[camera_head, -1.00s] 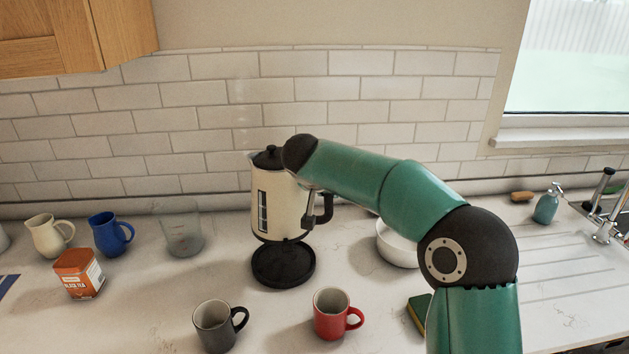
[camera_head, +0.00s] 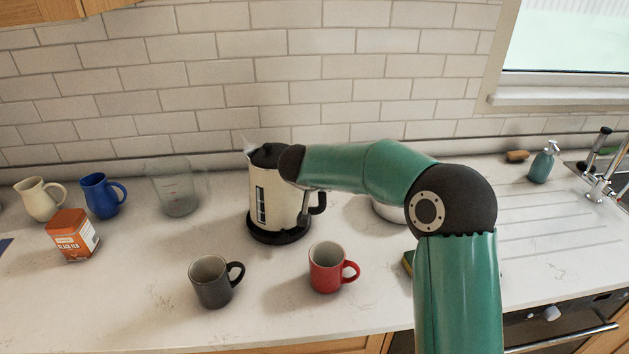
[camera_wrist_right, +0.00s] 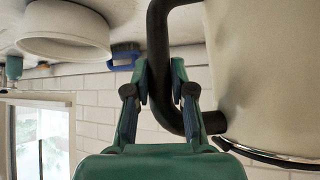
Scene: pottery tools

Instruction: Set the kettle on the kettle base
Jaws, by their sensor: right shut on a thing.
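The cream kettle (camera_head: 277,203) with a black lid stands upright on the round black kettle base (camera_head: 279,237) in the head view. I see no clear gap between the kettle's bottom and the base. My right gripper (camera_wrist_right: 160,95) is shut on the kettle's black handle (camera_wrist_right: 160,50) in the right wrist view. The cream kettle body (camera_wrist_right: 265,70) fills the right of that view. In the head view my right arm reaches in from the right and partly hides the kettle's upper right side. My left gripper is not in view.
A grey mug (camera_head: 211,283) and a red mug (camera_head: 327,268) stand in front of the base. A clear measuring jug (camera_head: 176,190), a blue mug (camera_head: 100,196), a cream mug (camera_head: 40,200) and a tea tin (camera_head: 72,236) stand to the left. A white bowl (camera_wrist_right: 62,32) is behind my arm.

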